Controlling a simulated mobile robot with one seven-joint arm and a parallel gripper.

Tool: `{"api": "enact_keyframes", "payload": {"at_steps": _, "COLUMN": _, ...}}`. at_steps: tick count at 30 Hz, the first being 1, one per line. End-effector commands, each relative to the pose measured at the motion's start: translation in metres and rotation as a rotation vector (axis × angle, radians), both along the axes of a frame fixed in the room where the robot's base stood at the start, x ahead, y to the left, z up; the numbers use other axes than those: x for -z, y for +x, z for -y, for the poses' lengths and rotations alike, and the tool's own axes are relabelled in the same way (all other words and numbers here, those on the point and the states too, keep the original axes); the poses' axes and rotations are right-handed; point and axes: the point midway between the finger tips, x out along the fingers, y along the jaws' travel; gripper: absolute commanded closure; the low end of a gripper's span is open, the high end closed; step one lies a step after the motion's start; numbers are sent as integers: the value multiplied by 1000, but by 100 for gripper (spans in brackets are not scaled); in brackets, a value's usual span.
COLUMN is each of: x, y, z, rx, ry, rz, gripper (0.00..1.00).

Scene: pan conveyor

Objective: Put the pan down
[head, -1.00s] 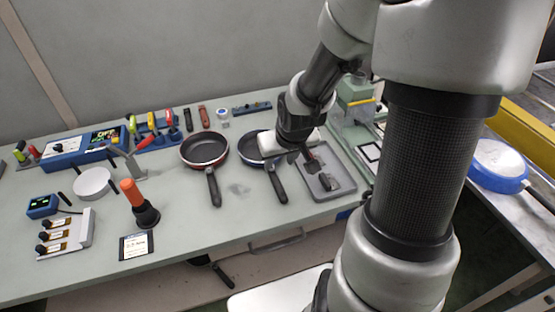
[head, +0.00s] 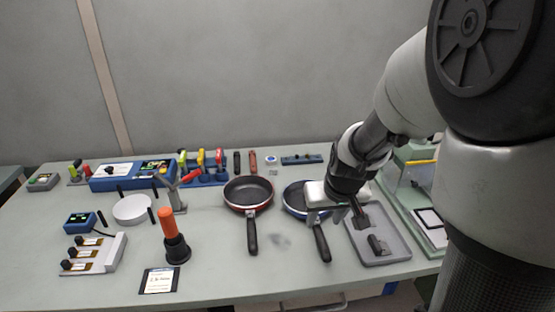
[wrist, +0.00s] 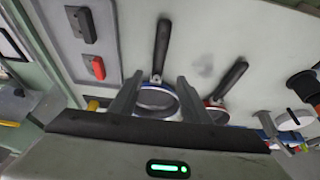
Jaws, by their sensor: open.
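A blue-rimmed pan (head: 292,197) lies on the grey-green table, partly hidden behind my gripper, its black handle (head: 321,243) toward the front edge. A red pan (head: 248,190) lies to its left, its handle also toward the front. My gripper (head: 334,214) is open above the right side of the blue pan and its handle. In the wrist view the blue pan (wrist: 157,98) shows between the two spread fingers (wrist: 159,79), which look clear of it. The red pan (wrist: 218,113) shows to the right, partly behind a finger.
A grey tray (head: 392,225) with dark items sits right of the pans. An orange-handled tool (head: 168,225), a white disc (head: 131,209) and a label card (head: 159,281) stand to the left. Tool holders line the back. Bare table lies in front of the red pan.

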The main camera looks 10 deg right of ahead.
Motion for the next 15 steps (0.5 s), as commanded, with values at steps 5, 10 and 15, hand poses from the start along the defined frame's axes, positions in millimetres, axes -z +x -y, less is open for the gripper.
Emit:
{"api": "enact_keyframes", "payload": {"at_steps": 5, "x": 26, "y": 10, "z": 0, "rx": -1, "ry": 1, "rz": -3, "gripper": 57}}
{"api": "enact_keyframes", "payload": {"at_steps": 10, "x": 35, "y": 13, "z": 0, "rx": 0, "ry": 0, "rz": -2, "gripper": 57}}
{"api": "enact_keyframes", "payload": {"at_steps": 15, "x": 60, "y": 20, "z": 4, "rx": 1, "ry": 0, "rz": -4, "gripper": 57}}
